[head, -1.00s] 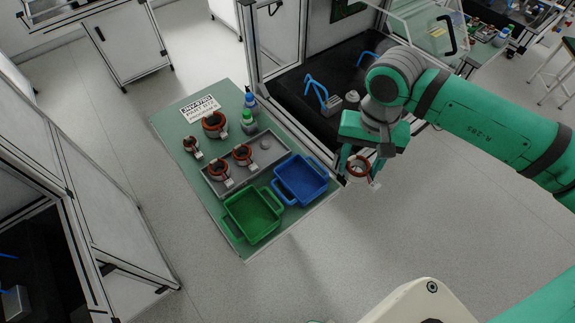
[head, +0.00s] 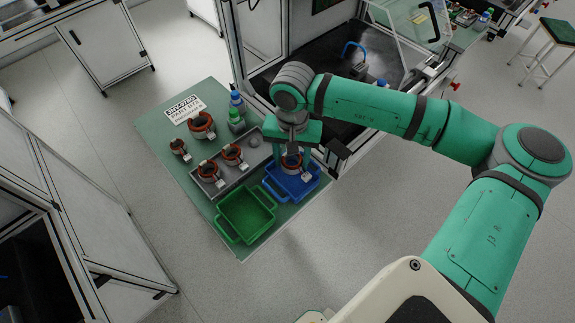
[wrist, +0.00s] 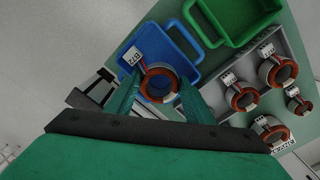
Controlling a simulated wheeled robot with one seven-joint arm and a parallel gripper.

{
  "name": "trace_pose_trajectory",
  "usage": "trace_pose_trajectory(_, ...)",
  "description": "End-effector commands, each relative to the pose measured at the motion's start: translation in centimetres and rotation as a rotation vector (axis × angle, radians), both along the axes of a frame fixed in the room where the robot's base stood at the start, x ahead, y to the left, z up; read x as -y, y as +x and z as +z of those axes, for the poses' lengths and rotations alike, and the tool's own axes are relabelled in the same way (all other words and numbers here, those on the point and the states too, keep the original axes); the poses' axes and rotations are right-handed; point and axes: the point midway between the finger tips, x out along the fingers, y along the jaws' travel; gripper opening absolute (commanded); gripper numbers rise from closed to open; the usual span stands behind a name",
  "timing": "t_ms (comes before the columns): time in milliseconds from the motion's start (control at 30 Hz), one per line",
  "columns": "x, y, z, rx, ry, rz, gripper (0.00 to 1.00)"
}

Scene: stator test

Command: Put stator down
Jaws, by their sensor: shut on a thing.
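In the head view the held stator (head: 291,162) is over the blue bin (head: 281,192). The blue bin (wrist: 165,22) lies behind the stator in the wrist view. I cannot tell how high the stator is above the bin floor. The green bin (head: 246,213) is empty and sits beside the blue one. The grey tray (head: 222,185) holds two other stators (head: 231,154), (head: 208,172).
Two more stators (head: 201,126), (head: 179,148) stand on the green table (head: 157,128) outside the tray. A blue-capped bottle (head: 236,103) and a green bottle (head: 236,121) stand at the back near a printed sign (head: 185,109). A framed enclosure (head: 335,160) borders the table at right.

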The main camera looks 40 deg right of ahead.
Motion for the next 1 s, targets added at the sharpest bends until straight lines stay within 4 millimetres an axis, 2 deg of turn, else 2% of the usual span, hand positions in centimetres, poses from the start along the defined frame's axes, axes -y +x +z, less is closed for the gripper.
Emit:
trace_pose_trajectory(233, -0.6, 0.9, -1.2, 0.0, 0.001, 0.001, 0.1)
trace_pose_trajectory(500, -0.7, 1.0, -4.4, 0.001, 0.001, -0.001, 0.1)
trace_pose_trajectory(867, -0.7, 1.0, -4.7, 0.0, 0.0, 0.0, 0.1)
trace_pose_trajectory(900, -0.7, 1.0, -4.7, 0.0, 0.0, 0.0, 0.53)
trace_pose_trajectory(1000, -0.7, 1.0, -4.7, 0.0, 0.0, 0.0, 0.56)
